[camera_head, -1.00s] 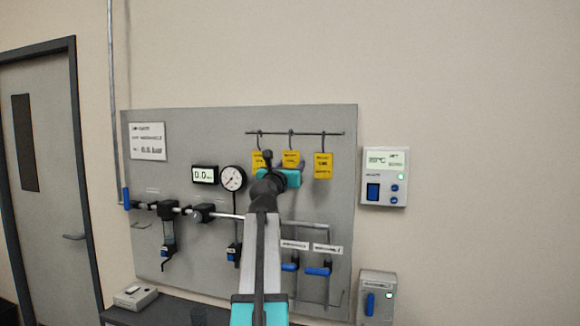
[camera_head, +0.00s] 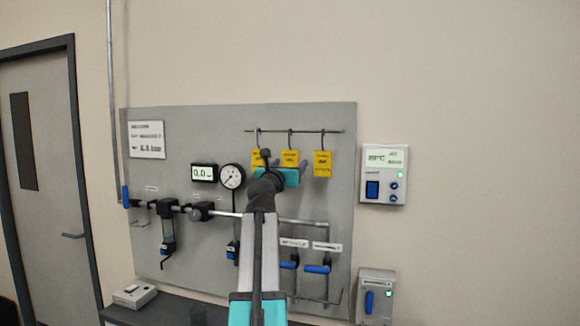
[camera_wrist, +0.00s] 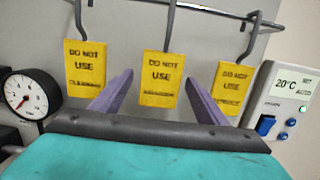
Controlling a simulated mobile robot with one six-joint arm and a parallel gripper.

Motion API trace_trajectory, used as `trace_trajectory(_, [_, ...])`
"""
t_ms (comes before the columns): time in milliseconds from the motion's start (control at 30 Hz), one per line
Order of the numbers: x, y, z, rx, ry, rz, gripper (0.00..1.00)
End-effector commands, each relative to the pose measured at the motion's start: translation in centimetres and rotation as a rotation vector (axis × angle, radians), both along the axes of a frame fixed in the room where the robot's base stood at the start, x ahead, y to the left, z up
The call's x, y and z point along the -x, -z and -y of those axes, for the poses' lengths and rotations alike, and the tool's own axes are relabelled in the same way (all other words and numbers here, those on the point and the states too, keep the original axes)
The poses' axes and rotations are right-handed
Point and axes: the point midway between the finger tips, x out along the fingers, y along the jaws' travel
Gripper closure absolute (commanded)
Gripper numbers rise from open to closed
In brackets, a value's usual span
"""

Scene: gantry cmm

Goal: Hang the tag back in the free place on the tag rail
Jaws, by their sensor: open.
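Three yellow DO NOT USE tags hang by hooks along the tag rail (camera_head: 306,131): the left tag (camera_wrist: 85,65), the middle tag (camera_wrist: 162,88) and the right tag (camera_wrist: 237,76). In the head view, the middle tag (camera_head: 290,155) shows above my gripper, the left tag (camera_head: 256,155) is partly covered by my arm, and the right tag (camera_head: 322,164) is clear. My gripper (camera_wrist: 159,77) is open, its purple fingers spread on either side of the middle tag with gaps to it. The middle hook's top is at the edge of the wrist view; in the head view it meets the rail.
The grey panel (camera_head: 190,130) stands close behind the tags. A round gauge (camera_head: 231,177) is left of them. A thermostat box (camera_head: 385,175) is on the wall to the right. Pipes and blue-handled valves (camera_head: 317,269) lie below.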

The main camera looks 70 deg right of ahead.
Motion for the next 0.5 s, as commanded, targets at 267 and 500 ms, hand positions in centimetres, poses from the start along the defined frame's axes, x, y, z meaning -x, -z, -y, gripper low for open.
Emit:
trace_trajectory(267, [0.3, 0.7, -3.1, 0.0, 0.0, 0.001, 0.32])
trace_trajectory(500, [0.4, 1.2, -6.1, 0.0, -0.001, 0.0, 0.32])
